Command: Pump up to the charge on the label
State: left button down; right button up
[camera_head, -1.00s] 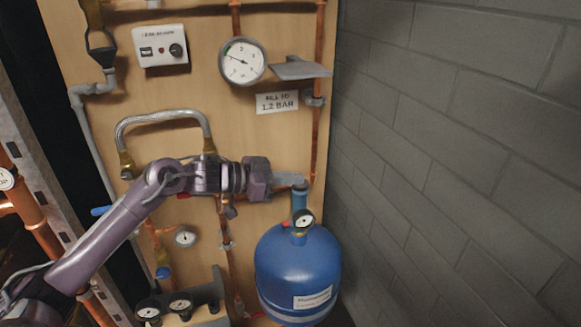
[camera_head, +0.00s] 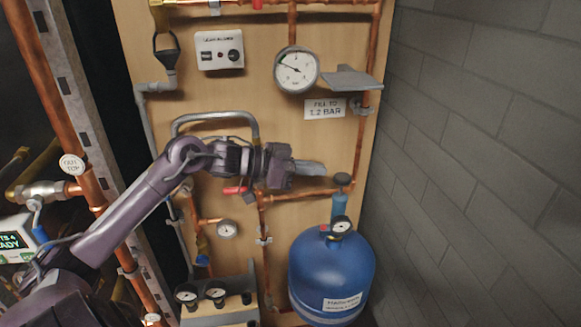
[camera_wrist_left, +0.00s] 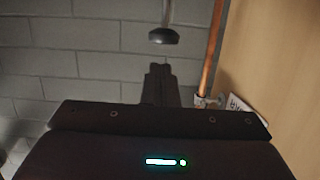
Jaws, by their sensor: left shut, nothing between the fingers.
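The blue vessel (camera_head: 331,272) stands at the bottom right of the board, with a small gauge (camera_head: 341,225) near its top. My left gripper (camera_head: 322,170) is shut and empty. Its tips are left of the knob and a little higher in the head view, apart from it. The white label (camera_head: 325,109) reads "FILL TO 1.2 BAR". The large gauge (camera_head: 296,70) has its needle pointing to the upper left. My right gripper is out of view.
A grey shelf plate (camera_head: 352,79) juts out beside the large gauge. A copper pipe (camera_head: 362,145) runs down right of the label, and a grey block wall (camera_head: 480,130) bounds the right. A white switch box (camera_head: 220,50) is at upper left.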

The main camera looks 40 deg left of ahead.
pick_arm(q)
jog(key=b+v, duration=0.1)
jog(key=v, duration=0.4)
jog(key=shift+r, duration=0.1)
dwell(1.6)
notch_tip(320, 180, up, 4)
jog(key=p, duration=0.5)
jog(key=shift+a, duration=0.15)
